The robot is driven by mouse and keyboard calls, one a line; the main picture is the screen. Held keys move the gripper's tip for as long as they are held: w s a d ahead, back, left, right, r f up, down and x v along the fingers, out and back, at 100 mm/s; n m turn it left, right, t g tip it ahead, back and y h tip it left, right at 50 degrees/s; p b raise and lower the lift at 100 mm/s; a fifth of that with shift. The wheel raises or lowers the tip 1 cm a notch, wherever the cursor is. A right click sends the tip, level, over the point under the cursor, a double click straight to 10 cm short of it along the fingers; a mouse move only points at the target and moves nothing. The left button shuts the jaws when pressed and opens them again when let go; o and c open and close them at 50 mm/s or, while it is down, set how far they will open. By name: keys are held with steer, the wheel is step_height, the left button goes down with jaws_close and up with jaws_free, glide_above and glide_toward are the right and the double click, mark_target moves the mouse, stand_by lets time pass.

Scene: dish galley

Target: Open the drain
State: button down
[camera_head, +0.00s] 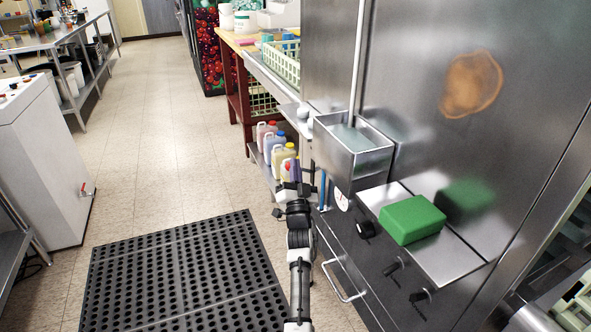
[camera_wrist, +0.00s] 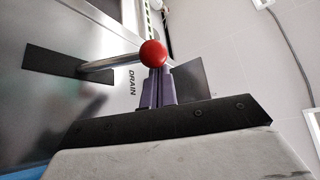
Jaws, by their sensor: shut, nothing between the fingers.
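The drain lever shows in the wrist view as a metal rod (camera_wrist: 112,62) with a red ball knob (camera_wrist: 153,53). The rod comes out of a dark slot plate (camera_wrist: 55,62) on a steel panel marked DRAIN (camera_wrist: 132,83). My gripper (camera_wrist: 157,72) has its purple fingers shut together with nothing between them. The fingertips are right at the red ball, which overlaps them in the picture; I cannot tell whether they touch. In the head view my gripper (camera_head: 297,165) is low beside the steel machine, and the lever is hidden there.
A steel box (camera_head: 350,160) and a green block (camera_head: 411,219) are on the machine's front, above several black knobs (camera_head: 397,264) and a bar handle (camera_head: 343,283). Colored jugs (camera_head: 277,148) stand on a low shelf. A black rubber mat (camera_head: 180,275) lies on open tiled floor.

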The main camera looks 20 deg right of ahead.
steer(key=shift+f, duration=0.15)
steer(key=shift+a+f+n+t+y+b, duration=0.15)
steer(key=shift+n+t+y+b, duration=0.2)
steer(key=shift+n+y, duration=0.3)
steer(key=shift+a+f+n+b, duration=0.1)
steer(key=shift+f+n+b, duration=0.15)
steer(key=shift+n, duration=0.2)
steer(key=shift+a+f+n+t+y+b, duration=0.2)
steer(key=shift+f+n+y+b, duration=0.7)
steer(key=shift+n+y, duration=0.55)
steer(key=shift+a+f+n+t+y+b, duration=0.2)
steer(key=shift+f+n+y+b, duration=0.85)
steer(key=shift+n, duration=0.55)
steer(key=shift+a+f+n+t+y+b, duration=0.2)
steer(key=shift+f+n+y+b, duration=0.6)
steer(key=shift+n+y, duration=0.65)
steer(key=p+v, duration=0.1)
steer(key=v, duration=0.6)
steer(key=shift+s+p, duration=0.3)
steer(key=shift+p, duration=0.05)
